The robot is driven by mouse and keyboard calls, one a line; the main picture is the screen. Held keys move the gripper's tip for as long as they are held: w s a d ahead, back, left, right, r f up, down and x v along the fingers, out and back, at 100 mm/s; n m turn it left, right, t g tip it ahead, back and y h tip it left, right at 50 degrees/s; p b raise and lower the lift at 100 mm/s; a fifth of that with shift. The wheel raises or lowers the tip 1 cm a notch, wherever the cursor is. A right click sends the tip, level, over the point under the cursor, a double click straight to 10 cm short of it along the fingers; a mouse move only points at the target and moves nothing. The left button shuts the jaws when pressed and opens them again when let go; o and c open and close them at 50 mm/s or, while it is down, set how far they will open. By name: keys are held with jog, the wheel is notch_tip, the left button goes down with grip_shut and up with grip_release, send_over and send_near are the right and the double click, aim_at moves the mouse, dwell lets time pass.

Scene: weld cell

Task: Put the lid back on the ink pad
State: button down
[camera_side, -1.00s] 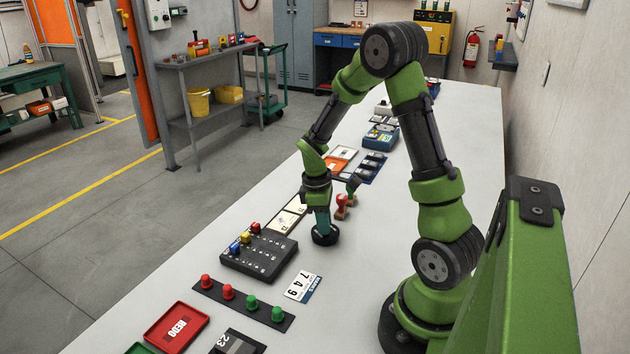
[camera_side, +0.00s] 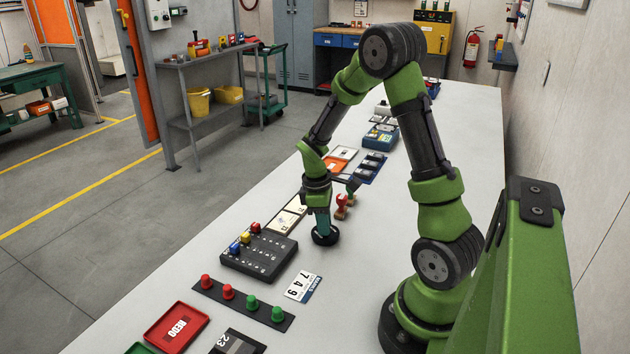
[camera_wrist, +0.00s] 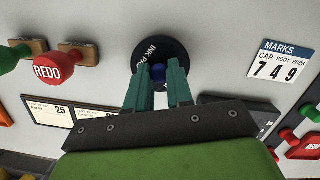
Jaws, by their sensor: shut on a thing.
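In the side view the black disc (camera_side: 325,238) is at the tabletop, below my gripper. My gripper (camera_wrist: 158,75) points down and is shut on the knob, one teal finger on each side; it also shows in the side view (camera_side: 322,228). The fingers hide part of the disc. I cannot tell whether the pad itself is beneath the lid.
A red REDO stamp (camera_wrist: 62,68) and a green stamp (camera_wrist: 12,55) stand beside the pad. A MARKS card (camera_wrist: 283,62) lies on the other side. A black block with coloured knobs (camera_side: 258,256) is left of my gripper. White table is clear to the right.

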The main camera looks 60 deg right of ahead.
jog(key=shift+c, duration=2.3)
grip_release()
jog(key=shift+r, duration=0.1)
jog(key=shift+r, duration=3.4)
grip_shut()
